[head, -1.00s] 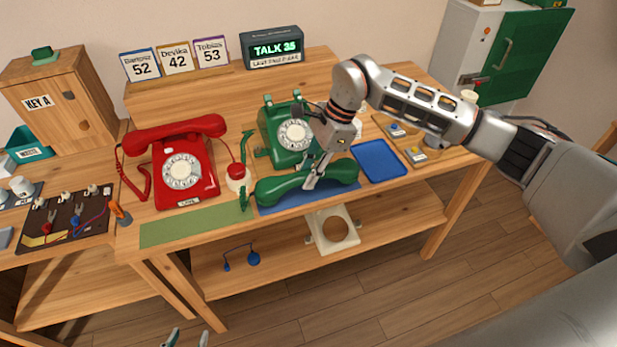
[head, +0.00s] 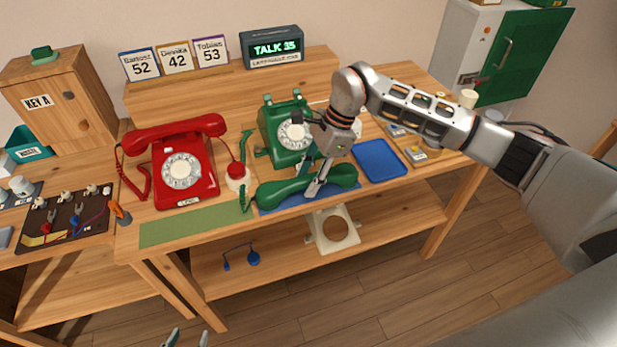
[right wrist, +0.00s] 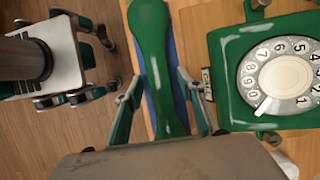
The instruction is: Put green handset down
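The green handset (head: 290,193) lies across the blue mat (head: 270,209) at the table's front edge, in front of the green dial phone (head: 283,128). My right gripper (head: 316,186) is over the handset's grip. In the right wrist view its fingers (right wrist: 158,84) stand on either side of the green handset (right wrist: 150,40), with gaps visible; the handset's lower end is hidden by the gripper body. The green phone (right wrist: 230,80) is at the right there. My left gripper (head: 187,340) is open and empty at the bottom edge of the head view, away from the table.
A red phone (head: 182,170) with its handset on stands left, behind a bare green mat (head: 195,226). A red-topped white button (head: 237,175) stands between the phones. A blue tray (head: 380,160) is to the right. A lower shelf holds a white frame (head: 335,228).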

